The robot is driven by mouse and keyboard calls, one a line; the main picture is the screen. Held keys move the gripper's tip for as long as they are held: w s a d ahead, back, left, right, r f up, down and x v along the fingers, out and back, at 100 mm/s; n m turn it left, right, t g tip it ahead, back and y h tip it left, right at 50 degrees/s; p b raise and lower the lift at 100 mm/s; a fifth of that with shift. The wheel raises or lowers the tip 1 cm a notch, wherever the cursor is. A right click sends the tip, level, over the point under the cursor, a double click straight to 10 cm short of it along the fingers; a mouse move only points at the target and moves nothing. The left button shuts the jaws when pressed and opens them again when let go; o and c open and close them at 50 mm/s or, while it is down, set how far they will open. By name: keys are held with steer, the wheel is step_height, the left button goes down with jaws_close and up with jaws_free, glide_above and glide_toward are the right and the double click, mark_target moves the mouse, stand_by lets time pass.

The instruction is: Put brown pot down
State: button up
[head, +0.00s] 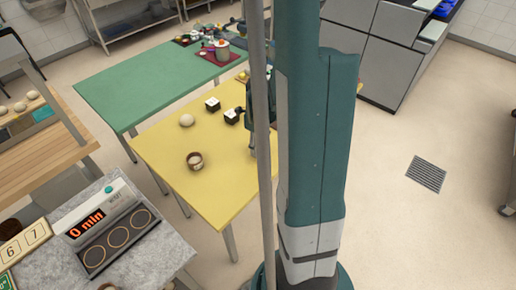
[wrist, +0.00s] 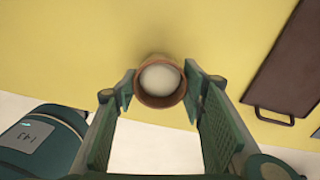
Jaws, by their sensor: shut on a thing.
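A round brown pot (wrist: 141,92) with pale contents is between my fingertips in the wrist view. My gripper (wrist: 160,84) is shut on it, one finger on each side. The yellow table (wrist: 70,50) lies under the pot, near the table's edge. I cannot tell whether the pot's base touches the table. In the head view my column hides most of my gripper and the held pot. Another small brown pot (head: 195,163) stands on the yellow table (head: 215,195) in the head view, with no gripper around it.
A pale round item (head: 187,120) and dark-and-white blocks (head: 212,104) stand on the yellow table. A brown board with a handle (wrist: 285,60) lies at the right in the wrist view. A green table (head: 140,85) adjoins behind. The yellow surface left of the held pot looks clear.

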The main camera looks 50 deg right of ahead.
mark_target(258, 145)
steer(key=shift+f, duration=0.6)
steer(key=shift+f, duration=0.2)
steer(key=o, duration=1)
steer(key=shift+r, duration=0.25)
steer(key=shift+r+p, duration=0.75)
steer(key=shift+r, duration=5.2)
steer(key=shift+a, duration=0.1)
